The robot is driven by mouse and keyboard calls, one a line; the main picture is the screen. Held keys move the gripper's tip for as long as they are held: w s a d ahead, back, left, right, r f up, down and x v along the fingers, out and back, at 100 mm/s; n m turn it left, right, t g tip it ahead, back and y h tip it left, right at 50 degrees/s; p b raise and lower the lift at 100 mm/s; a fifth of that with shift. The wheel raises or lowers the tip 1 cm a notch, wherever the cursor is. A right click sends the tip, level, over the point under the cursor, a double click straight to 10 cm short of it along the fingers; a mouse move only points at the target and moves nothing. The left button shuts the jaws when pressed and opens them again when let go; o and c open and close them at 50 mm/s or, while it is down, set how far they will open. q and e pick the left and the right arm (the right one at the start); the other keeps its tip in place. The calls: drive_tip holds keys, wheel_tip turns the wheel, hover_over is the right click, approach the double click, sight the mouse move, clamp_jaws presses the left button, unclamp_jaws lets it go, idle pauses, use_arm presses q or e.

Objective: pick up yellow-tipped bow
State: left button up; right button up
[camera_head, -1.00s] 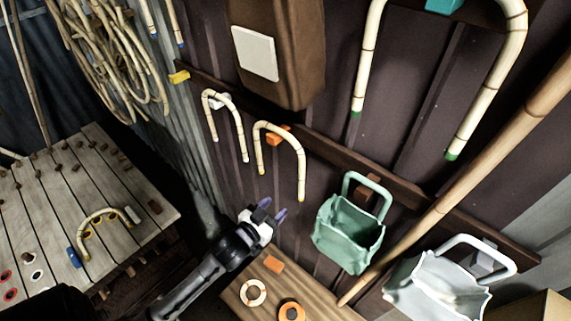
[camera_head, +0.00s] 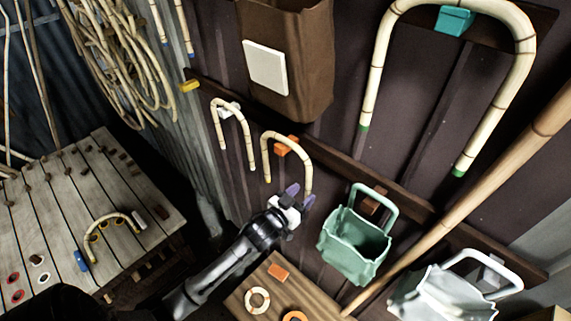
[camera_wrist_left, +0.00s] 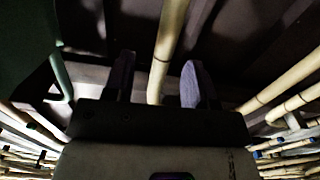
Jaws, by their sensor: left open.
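A pale bent-cane bow (camera_head: 267,158) hangs on an orange peg (camera_head: 287,145) on the wall rail, open end down. In the head view my left gripper (camera_head: 299,196) is at the lower end of its right leg, hiding that tip. In the left wrist view a cane leg (camera_wrist_left: 169,45) runs between the two open purple fingers (camera_wrist_left: 158,84); contact cannot be told. Another pale bow (camera_head: 233,128) hangs to the left on a white peg (camera_head: 230,108). My right gripper is not in view.
A green basket (camera_head: 357,244) hangs close to the right of my gripper, and a white basket (camera_head: 446,290) farther right. A long cane pole (camera_head: 450,213) leans across the right side. A wooden board with rings (camera_head: 263,283) lies below.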

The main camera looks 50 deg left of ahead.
sight(306, 191)
use_arm(q)
drive_tip(key=shift+w+a+f+p, duration=0.1)
drive_tip(key=shift+w+a+p, duration=0.1)
drive_tip(key=shift+w, duration=0.65)
drive_tip(key=shift+w+a+f+p, duration=0.1)
drive_tip(key=shift+w+p, duration=0.05)
drive_tip(key=shift+w, duration=0.7)
drive_tip(key=shift+w+a+p, duration=0.1)
drive_tip(key=shift+w+p, duration=0.1)
drive_tip(key=shift+w, duration=0.65)
clamp_jaws()
